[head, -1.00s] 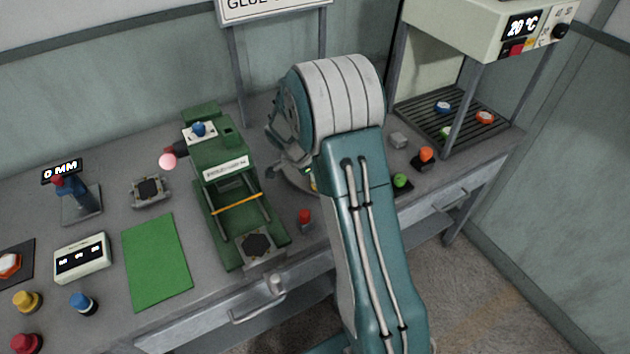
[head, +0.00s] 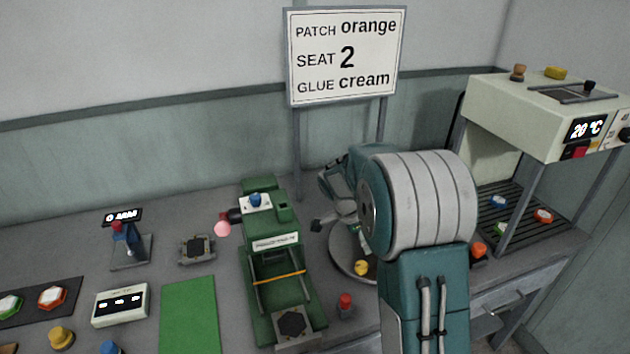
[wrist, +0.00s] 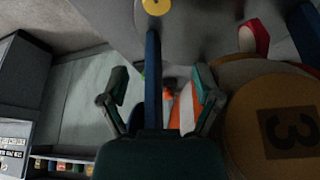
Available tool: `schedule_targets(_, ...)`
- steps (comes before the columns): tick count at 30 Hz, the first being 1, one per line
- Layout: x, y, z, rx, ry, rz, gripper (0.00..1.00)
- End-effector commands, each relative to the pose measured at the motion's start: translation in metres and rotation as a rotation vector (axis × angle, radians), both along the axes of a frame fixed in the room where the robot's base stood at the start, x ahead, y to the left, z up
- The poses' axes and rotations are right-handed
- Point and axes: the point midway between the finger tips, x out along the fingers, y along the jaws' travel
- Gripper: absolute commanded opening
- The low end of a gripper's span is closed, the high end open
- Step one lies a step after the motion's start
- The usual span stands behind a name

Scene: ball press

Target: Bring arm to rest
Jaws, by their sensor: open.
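My arm rises at the right of the head view and bends over the bench. My gripper (head: 318,205) is behind the green press, to its right, partly hidden by my own arm. In the wrist view my gripper (wrist: 160,103) shows its two fingers spread apart, with a blue bar running up between them. I see nothing clearly held. An orange and white striped thing (wrist: 183,108) lies beyond the fingers. A round yellow-brown disc marked 3 (wrist: 275,130) is close to the right finger.
The green press (head: 275,270) stands left of my arm, with a pink ball (head: 222,229) at its side. A sign (head: 345,55) stands behind. The heater (head: 545,115) with its rack is at the right. A green mat (head: 188,315) lies at the left.

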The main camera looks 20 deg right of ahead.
Motion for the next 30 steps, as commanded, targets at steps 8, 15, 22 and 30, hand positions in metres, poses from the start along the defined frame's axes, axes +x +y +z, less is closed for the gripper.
schedule_targets(8, -0.014, 0.013, 0.029, 0.032, -0.001, 0.122, 0.82)
schedule_targets(15, -0.055, 0.043, 0.083, 0.09, 0.001, 0.432, 0.82)
schedule_targets(22, -0.108, 0.074, 0.125, 0.114, -0.012, 0.788, 0.82)
schedule_targets(30, -0.175, 0.106, 0.153, 0.08, -0.038, 1.215, 0.82)
